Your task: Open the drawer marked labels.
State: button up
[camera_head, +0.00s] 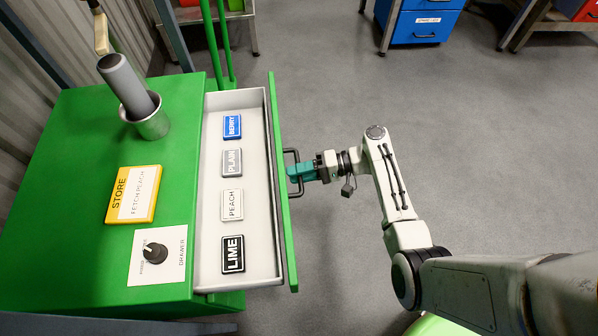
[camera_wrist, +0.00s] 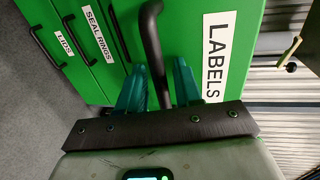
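The labels drawer (camera_head: 264,235) is pulled out from the green cabinet, and its grey inside shows in the head view. My gripper (camera_head: 296,172) is at the drawer's black handle (camera_head: 290,158).
Drawers marked LIDS (camera_wrist: 64,44) and SEAL RINGS (camera_wrist: 97,32) are shut beside it. The cabinet top (camera_head: 80,130) carries a STORE sign (camera_head: 133,194), a DRAWER knob (camera_head: 155,253) and a metal cup (camera_head: 150,122). Open grey floor (camera_head: 480,140) lies to the right.

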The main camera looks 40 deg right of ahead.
jog(key=v, duration=1)
jog(key=shift+s+d+p, duration=0.2)
jog(key=shift+d+p, duration=0.1)
jog(key=shift+p, duration=0.05)
jog(key=s+a+f+n+g+h, duration=0.45)
jog(key=s+a+g+h, duration=0.4)
jog(key=s+a, duration=0.3)
jog(key=s+r+n+h+p, duration=0.1)
jog(key=s+r+h+p, duration=0.1)
jog(key=r+p, duration=0.5)
jog(key=s+d+r+n+h+p, duration=0.1)
jog(key=r+p, duration=0.7)
jog(key=r, duration=0.8)
jog(key=shift+s+h, duration=0.65)
jog(key=shift+s, duration=0.05)
